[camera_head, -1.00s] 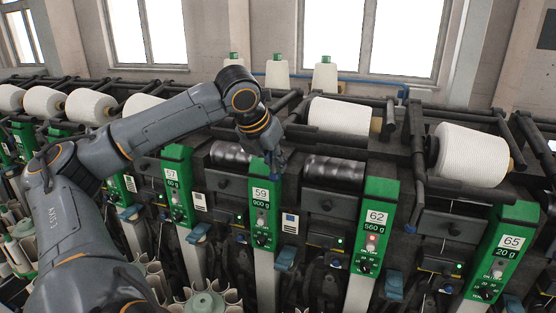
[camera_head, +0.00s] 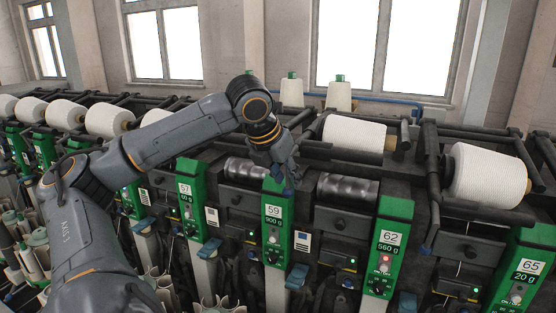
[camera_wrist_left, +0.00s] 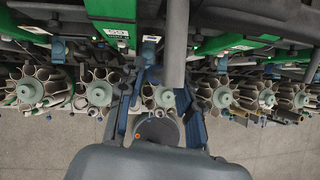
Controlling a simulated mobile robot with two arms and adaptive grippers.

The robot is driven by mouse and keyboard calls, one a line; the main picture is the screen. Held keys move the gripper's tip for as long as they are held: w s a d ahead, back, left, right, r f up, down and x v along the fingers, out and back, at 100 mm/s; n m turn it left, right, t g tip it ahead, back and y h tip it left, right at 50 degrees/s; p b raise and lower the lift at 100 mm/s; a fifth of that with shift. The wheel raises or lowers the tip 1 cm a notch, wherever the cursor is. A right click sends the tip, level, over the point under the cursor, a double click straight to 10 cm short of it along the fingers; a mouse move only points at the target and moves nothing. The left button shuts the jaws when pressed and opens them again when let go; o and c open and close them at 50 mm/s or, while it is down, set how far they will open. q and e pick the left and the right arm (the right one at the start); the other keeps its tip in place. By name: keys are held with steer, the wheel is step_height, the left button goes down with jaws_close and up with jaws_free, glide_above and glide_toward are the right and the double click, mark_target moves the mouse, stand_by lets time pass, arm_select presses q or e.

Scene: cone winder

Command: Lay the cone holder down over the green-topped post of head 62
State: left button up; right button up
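The post of head 62 (camera_head: 391,245) has a green top and front panel, with a "62" label and a small red light. A white cone (camera_head: 355,133) sits raised behind and left of it, above a bare dark drum (camera_head: 347,188). A dark holder arm (camera_head: 430,165) stands just right of the post; I cannot tell which head it serves. My left gripper (camera_head: 288,180) points down by the top of the post of head 59, left of head 62. In the left wrist view its fingers (camera_wrist_left: 158,115) are apart, with a grey rod (camera_wrist_left: 176,45) beyond them. My right gripper is out of view.
The post of head 65 (camera_head: 525,270) and another white cone (camera_head: 487,177) are at the right. The post of head 57 (camera_head: 191,195) is at the left. Grey-green hubs (camera_wrist_left: 222,97) with tubes line up below in the left wrist view. Open floor (camera_wrist_left: 270,145) lies in front.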

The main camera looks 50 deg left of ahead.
arm_select(q)
steer(key=v, duration=1)
steer(key=shift+s+d, duration=0.2)
steer(key=shift+s, duration=0.1)
steer(key=shift+w, duration=0.1)
stand_by(0.8)
